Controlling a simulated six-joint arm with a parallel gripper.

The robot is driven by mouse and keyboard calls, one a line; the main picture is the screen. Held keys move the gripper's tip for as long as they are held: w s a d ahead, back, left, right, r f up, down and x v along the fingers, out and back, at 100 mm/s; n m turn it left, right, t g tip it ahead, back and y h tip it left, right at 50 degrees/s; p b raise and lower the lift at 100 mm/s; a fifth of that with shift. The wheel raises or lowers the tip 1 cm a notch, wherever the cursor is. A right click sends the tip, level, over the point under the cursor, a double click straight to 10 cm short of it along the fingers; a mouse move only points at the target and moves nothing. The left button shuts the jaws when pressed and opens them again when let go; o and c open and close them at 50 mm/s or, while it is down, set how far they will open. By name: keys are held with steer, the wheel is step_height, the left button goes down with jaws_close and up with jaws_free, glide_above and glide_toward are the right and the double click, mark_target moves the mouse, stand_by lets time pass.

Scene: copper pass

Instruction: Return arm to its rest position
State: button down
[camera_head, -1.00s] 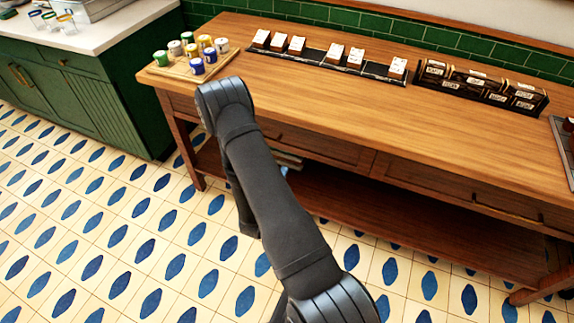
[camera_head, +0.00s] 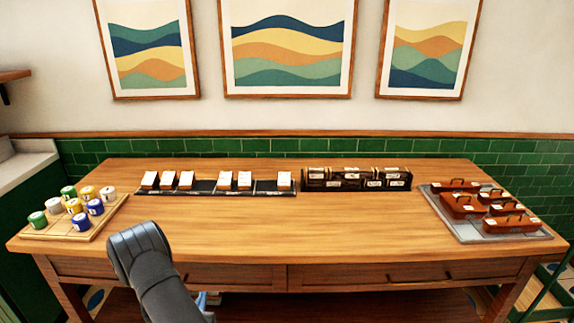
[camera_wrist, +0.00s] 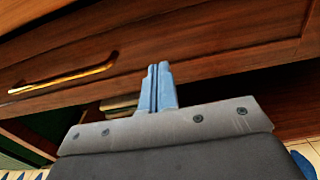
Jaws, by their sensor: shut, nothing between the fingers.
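My gripper (camera_wrist: 159,88) shows in the wrist view with its two blue-grey fingers pressed together and nothing between them. It is in front of the drawer front (camera_wrist: 150,50) of the wooden table, near a brass drawer handle (camera_wrist: 62,78). In the head view my arm rises at the lower left before the table's front edge, bent at a dark joint. The gripper is mostly hidden behind the arm there; only a small bluish bit shows below the tabletop edge.
On the wooden table (camera_head: 300,225) stand a tray (camera_head: 104,222) of colored cans at left, a black rack (camera_head: 207,187) with white-topped items, a dark box row (camera_head: 357,179), and a grey tray (camera_head: 463,230) with red-brown cases at right. The table's middle is clear.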

mark_target(209, 277)
steer(key=w, duration=0.6)
steer(key=shift+w, duration=0.15)
